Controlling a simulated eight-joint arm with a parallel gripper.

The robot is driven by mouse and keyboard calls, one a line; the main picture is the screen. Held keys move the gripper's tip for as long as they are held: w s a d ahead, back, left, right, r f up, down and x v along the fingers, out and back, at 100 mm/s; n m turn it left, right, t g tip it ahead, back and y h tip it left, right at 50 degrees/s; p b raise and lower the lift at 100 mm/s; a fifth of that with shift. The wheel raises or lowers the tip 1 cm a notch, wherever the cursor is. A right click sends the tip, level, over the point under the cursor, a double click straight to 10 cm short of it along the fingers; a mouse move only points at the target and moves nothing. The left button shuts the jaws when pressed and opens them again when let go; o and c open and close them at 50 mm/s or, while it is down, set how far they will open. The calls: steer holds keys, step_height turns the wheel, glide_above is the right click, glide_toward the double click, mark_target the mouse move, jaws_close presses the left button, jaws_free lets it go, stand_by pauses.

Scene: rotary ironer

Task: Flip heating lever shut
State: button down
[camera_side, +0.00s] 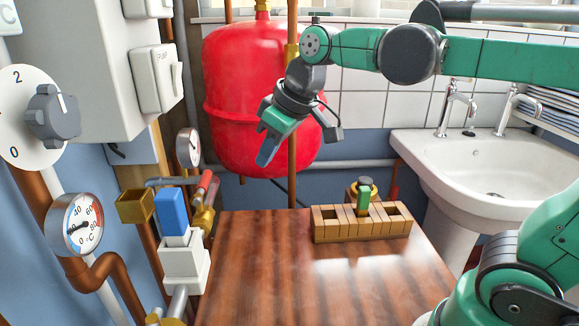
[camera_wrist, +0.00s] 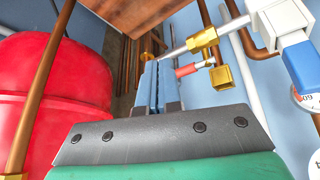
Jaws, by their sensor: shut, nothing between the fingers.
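A red-handled lever (camera_side: 204,183) sits on a brass valve (camera_side: 203,218) left of the wooden table. The red handle (camera_wrist: 190,69) also shows in the wrist view, right of my fingertips. A blue block-shaped handle (camera_side: 172,211) tops a white valve body (camera_side: 184,262) nearer the side camera; it also shows in the wrist view (camera_wrist: 302,65). No label tells which one is the heating lever. My gripper (camera_side: 267,151) is shut and empty, in the air in front of the red tank. Its blue fingers (camera_wrist: 148,85) lie together in the wrist view, apart from both handles.
A red tank (camera_side: 245,90) and a copper pipe stand behind my gripper. A gauge (camera_side: 74,225), a dial (camera_side: 52,115) and a switch box line the left wall. A wooden rack (camera_side: 330,231) stands on the table (camera_side: 290,290), whose front is clear. A sink (camera_side: 480,160) is right.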

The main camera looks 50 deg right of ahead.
mark_target(202, 187)
steer(key=w+a+r+n+g+y, duration=0.1)
steer(key=w+a+r+n, duration=0.3)
steer(key=w, duration=0.4)
steer(key=shift+w+r+n+g+y, duration=0.3)
steer(key=shift+r+n+g+y, duration=0.1)
steer(key=shift+r+n+g, duration=0.45)
steer(key=shift+f, duration=0.1)
steer(key=x, duration=0.9)
steer(key=shift+f, duration=0.4)
